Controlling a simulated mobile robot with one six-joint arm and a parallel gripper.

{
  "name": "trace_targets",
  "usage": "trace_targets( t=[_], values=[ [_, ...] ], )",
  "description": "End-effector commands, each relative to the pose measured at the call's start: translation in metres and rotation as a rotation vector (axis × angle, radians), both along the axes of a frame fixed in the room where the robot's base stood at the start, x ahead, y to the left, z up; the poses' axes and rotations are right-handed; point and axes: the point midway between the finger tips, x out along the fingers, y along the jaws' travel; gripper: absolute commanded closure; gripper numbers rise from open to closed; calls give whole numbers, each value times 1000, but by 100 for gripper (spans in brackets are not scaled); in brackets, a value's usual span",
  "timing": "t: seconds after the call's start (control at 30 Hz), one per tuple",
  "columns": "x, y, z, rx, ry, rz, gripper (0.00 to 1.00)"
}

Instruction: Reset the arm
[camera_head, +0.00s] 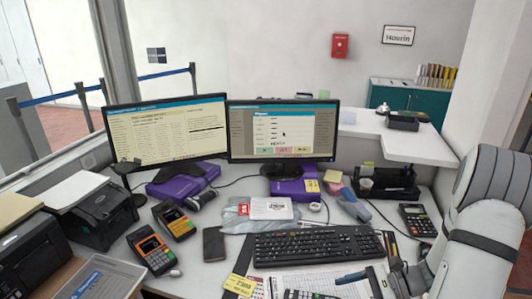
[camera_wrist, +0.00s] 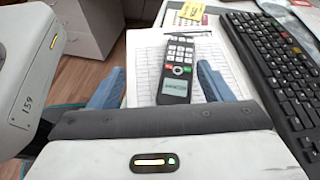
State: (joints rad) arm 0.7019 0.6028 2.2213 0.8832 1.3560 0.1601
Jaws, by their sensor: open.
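My gripper (camera_wrist: 163,76) shows its two blue fingers spread wide apart in the wrist view, with nothing held between them. A black handset with a keypad and small screen (camera_wrist: 177,66) lies on a printed sheet (camera_wrist: 143,68), seen between the fingers; the frames do not settle how high the fingers are above it. Part of the handset (camera_head: 305,294) shows at the bottom edge.
A black keyboard (camera_head: 315,247) lies close by my gripper. Two monitors (camera_head: 283,131) stand behind it. A calculator (camera_head: 417,220) and a black tray (camera_head: 385,183) are near my arm. Card terminals (camera_head: 151,250), a phone (camera_head: 214,244) and printers (camera_head: 98,215) crowd the left.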

Motion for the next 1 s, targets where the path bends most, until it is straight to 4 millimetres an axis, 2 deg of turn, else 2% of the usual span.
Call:
trace_targets(
  t=[0.03,0.1,0.4,0.8,1.0],
  values=[
    [-4,12,19,-67,-40,83,28],
    [-12,24,36,-155,-90,193,28],
    [-48,58,101,-529,-351,641,28],
    [-81,74,182,-995,-797,1134,28],
    [-86,76,205,-1127,-944,1254,28]
  ],
)
